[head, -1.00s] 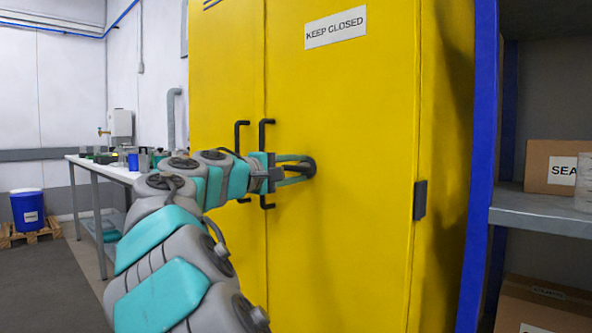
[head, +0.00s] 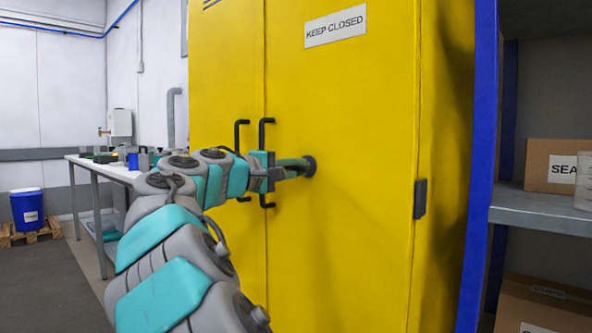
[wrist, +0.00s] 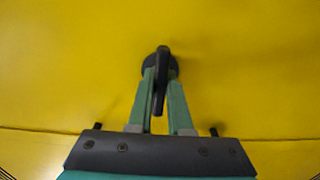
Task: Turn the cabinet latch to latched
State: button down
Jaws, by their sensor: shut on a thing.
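The cabinet latch is a black handle on a round black base (head: 309,167) on the right door of the yellow cabinet (head: 350,110). In the wrist view the latch handle (wrist: 161,75) runs down from its round base, between the two green fingers. My gripper (head: 297,166) reaches the latch from the left and is shut on the handle; it also shows in the wrist view (wrist: 161,88). In the head view the fingers hide most of the handle. Both cabinet doors look closed.
Two black door handles (head: 267,130) stand out beside the door seam, close to my wrist. A blue shelf post (head: 478,170) and grey shelf (head: 545,207) with boxes are at the right. A white bench (head: 100,168) is at the left.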

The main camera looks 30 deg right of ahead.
jog(key=shift+f, duration=0.1)
jog(key=m+b, duration=0.4)
jog(key=shift+f, duration=0.2)
jog(key=m+b, duration=0.3)
jog(key=m, duration=0.1)
jog(key=shift+m, duration=0.4)
jog(key=m+b, duration=0.2)
jog(key=m, duration=0.2)
jog(key=shift+r, duration=0.15)
jog(key=m, duration=0.4)
jog(key=shift+r+b, duration=0.1)
jog(key=shift+b, duration=0.2)
jog(key=shift+m, duration=0.5)
jog(key=c, duration=0.8)
grip_release()
jog(key=shift+c, duration=0.2)
